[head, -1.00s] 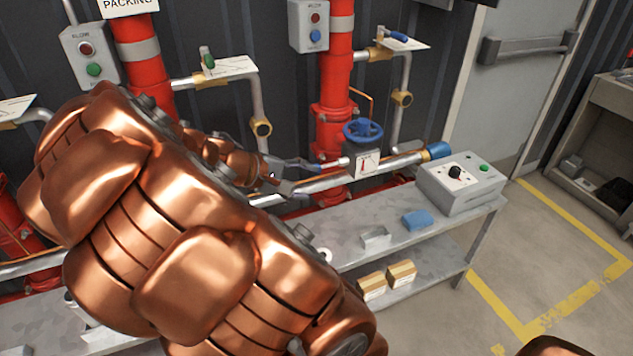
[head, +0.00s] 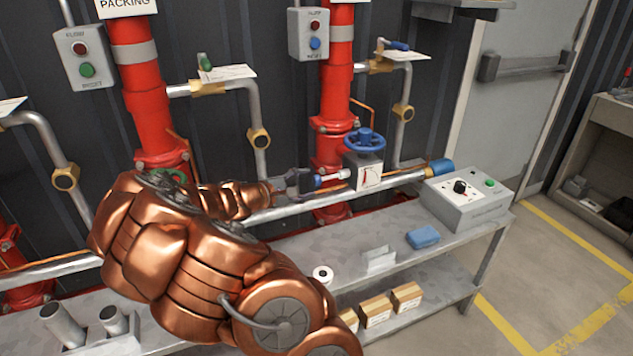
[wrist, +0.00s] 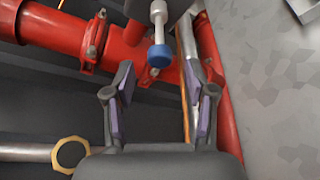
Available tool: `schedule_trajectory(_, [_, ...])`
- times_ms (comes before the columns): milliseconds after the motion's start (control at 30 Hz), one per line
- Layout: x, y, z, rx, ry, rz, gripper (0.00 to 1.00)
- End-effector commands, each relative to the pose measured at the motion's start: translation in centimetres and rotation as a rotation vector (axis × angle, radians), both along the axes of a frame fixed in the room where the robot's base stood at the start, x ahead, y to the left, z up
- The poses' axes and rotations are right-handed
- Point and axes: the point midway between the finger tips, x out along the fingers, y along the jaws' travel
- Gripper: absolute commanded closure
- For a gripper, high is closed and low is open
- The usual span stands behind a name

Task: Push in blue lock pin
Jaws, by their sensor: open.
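The blue lock pin (head: 318,181) sticks out to the left from the grey valve block under the blue handwheel (head: 363,141) in the head view. A pale shaft joins its blue knob to the block. In the wrist view the blue knob (wrist: 159,55) faces me, with its pale shaft running up and away. My gripper (head: 306,181) is just left of the knob and points along the pin. In the wrist view my gripper (wrist: 158,72) is open, with the knob centred between its fingertips. Whether any finger touches the pin is unclear.
The red riser (head: 336,90) and a silver horizontal pipe (head: 295,207) are close to the gripper. A grey control box (head: 466,199), a blue cloth-like block (head: 423,237) and a white roll (head: 323,274) are on the metal shelf (head: 345,235).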

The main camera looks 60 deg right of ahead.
Motion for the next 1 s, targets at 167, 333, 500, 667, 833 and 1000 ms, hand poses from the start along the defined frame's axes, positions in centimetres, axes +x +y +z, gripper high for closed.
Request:
schedule_trajectory(167, [-0.6,-2.2,-0.5,0.001,0.000,-0.001,0.44])
schedule_trajectory(333, [-0.9,-3.6,-0.8,0.000,0.001,0.000,0.44])
schedule_trajectory(500, [-1.1,-4.4,-1.0,0.000,0.000,0.000,0.44])
schedule_trajectory(667, [-1.1,-4.5,-1.1,0.000,0.000,0.001,0.44])
schedule_trajectory(833, [-1.1,-4.5,-1.0,0.000,0.000,0.001,0.45])
schedule_trajectory(1000, [-1.1,-4.5,-1.0,0.000,0.000,0.001,0.63])
